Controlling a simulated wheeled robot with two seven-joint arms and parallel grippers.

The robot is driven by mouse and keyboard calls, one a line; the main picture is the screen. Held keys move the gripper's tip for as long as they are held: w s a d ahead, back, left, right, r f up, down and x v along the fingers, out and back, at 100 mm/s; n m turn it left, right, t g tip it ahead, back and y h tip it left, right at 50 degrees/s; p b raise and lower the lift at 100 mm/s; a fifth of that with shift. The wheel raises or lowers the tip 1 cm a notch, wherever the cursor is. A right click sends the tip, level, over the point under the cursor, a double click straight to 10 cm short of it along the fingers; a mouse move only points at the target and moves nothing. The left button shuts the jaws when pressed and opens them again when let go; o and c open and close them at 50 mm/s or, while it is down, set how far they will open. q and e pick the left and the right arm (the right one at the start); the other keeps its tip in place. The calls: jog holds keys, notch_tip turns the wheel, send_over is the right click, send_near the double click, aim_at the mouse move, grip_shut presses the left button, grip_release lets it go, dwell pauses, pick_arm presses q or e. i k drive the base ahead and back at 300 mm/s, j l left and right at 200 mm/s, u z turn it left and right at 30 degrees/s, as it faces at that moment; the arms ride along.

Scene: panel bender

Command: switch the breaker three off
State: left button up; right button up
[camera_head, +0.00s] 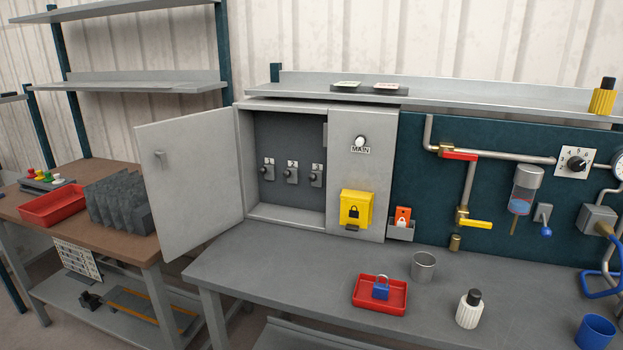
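A grey electrical cabinet (285,108) stands at the back of the workbench, and its door (195,180) is swung wide open to the left. Inside are three small breakers in a row: a left one (268,170), a middle one (290,172) and a right one (316,175). Each has a small white label above it, too small to read. Their lever positions are too small to tell for sure. Neither of my grippers is in view.
Right of the opening are a MAIN knob (360,142) and a yellow lock box (355,208). On the bench (290,270) stand a red tray (366,304) with a blue padlock (381,291), a metal cup (424,267) and a white bottle (468,312). The bench before the breakers is clear.

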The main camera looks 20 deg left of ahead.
aim_at(313, 177)
jog(key=i+j+u, duration=0.2)
jog(key=i+j, duration=0.25)
jog(key=i+j+u, duration=0.2)
jog(key=i+j, duration=0.15)
jog(key=i, duration=0.25)
